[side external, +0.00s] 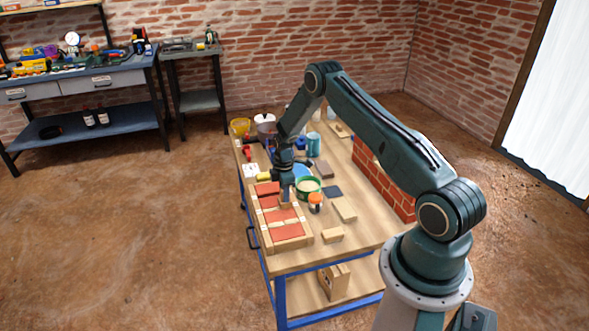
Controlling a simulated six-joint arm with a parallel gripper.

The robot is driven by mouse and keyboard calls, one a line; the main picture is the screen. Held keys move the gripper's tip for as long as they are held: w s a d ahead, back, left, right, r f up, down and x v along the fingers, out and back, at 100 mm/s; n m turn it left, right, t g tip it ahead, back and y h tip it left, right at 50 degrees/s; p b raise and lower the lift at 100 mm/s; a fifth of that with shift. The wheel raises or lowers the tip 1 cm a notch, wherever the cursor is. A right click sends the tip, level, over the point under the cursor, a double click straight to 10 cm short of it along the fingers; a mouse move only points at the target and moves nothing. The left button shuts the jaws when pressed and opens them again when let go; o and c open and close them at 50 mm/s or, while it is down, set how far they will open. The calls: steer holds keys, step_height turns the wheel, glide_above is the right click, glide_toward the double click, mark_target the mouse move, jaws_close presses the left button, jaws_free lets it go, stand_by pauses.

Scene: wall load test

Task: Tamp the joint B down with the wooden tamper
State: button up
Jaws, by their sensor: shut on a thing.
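My gripper (286,184) points down over the far right part of a wooden frame (303,240). It is shut on a small wooden piece that looks like the tamper (285,204), mostly hidden by the jaws. The frame holds red bricks (287,231) with pale joints between them. The tamper's lower end is at or just above the bricks; I cannot tell whether it touches. The label of joint B is too small to read.
A green-rimmed tub (308,187), an orange-capped jar (315,201) and wooden blocks (344,209) stand close to the right of the frame. A brick wall (383,182) runs along the table's right side. Bowls (265,123) and a blue cup (314,144) stand at the far end.

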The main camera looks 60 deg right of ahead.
steer(key=shift+f, duration=0.55)
stand_by(1.7)
steer(key=shift+r, duration=3.6)
